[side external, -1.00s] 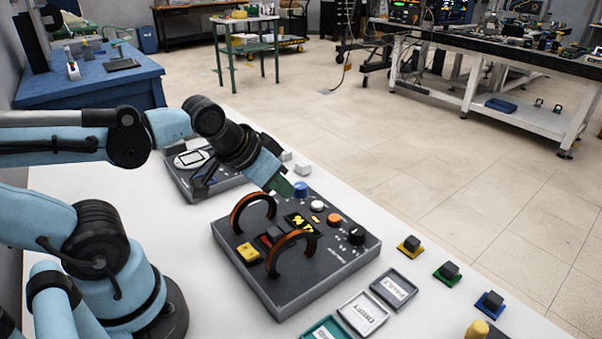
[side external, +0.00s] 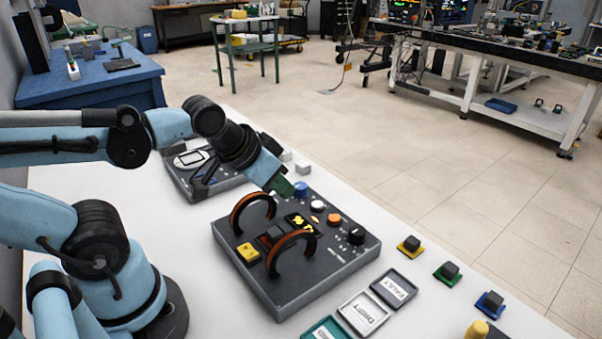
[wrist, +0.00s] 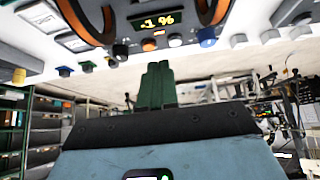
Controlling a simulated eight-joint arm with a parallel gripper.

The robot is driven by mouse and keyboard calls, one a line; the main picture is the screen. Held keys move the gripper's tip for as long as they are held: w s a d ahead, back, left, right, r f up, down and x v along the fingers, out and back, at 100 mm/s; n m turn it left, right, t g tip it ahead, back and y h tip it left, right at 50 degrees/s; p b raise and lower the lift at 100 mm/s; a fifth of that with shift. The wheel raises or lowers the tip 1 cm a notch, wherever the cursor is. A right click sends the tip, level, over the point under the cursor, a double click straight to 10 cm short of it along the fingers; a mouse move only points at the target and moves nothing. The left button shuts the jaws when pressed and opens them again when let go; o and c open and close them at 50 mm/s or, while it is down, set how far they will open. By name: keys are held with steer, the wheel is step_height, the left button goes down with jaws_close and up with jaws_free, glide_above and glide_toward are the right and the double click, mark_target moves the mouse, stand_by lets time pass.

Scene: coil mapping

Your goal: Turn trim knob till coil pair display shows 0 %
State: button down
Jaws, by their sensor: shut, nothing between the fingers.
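The dark coil pair unit (side external: 285,297) lies on the white bench with two copper-dark coil arches (side external: 290,238) standing on it. Its display (side external: 300,222) has yellow digits; in the wrist view the display (wrist: 158,19) reads about -1 %. A blue knob (side external: 301,188) is at the far corner, and a black knob (side external: 356,236) with a white mark is at the right; both also show in the wrist view (wrist: 207,37) (wrist: 120,51). I cannot read which is the trim knob. My gripper (side external: 284,188), green fingers shut and empty, is just left of the blue knob in the side view; contact is unclear.
White (side external: 317,205) and orange (side external: 334,219) buttons sit between the knobs. A yellow block (side external: 248,251) is beside the coils. Labelled trays (side external: 394,288) and several small coloured-base blocks (side external: 410,244) stand in front and right. Another device (side external: 222,180) lies behind my gripper.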

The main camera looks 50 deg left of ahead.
steer(key=c, duration=1.8)
jaws_free()
steer(key=shift+o, duration=1.3)
steer(key=shift+w, duration=0.1)
steer(key=shift+o, duration=1.2)
steer(key=shift+w+a+r, duration=0.2)
steer(key=shift+r, duration=0.1)
steer(key=o, duration=0.5)
steer(key=w+a+r+n+g, duration=0.1)
steer(key=w+a+n+g, duration=0.1)
steer(key=w, duration=0.1)
steer(key=w+a+r+n+g, duration=0.1)
steer(key=shift+w+r+n, duration=0.15)
steer(key=shift+r+n, duration=0.2)
steer(key=shift+n, duration=0.05)
steer(key=shift+o, duration=0.2)
steer(key=n+g, duration=0.4)
steer(key=n, duration=0.1)
glide_above(300, 185)
step_height(300, 185, down, 13)
steer(key=shift+r, duration=0.2)
steer(key=c, duration=1)
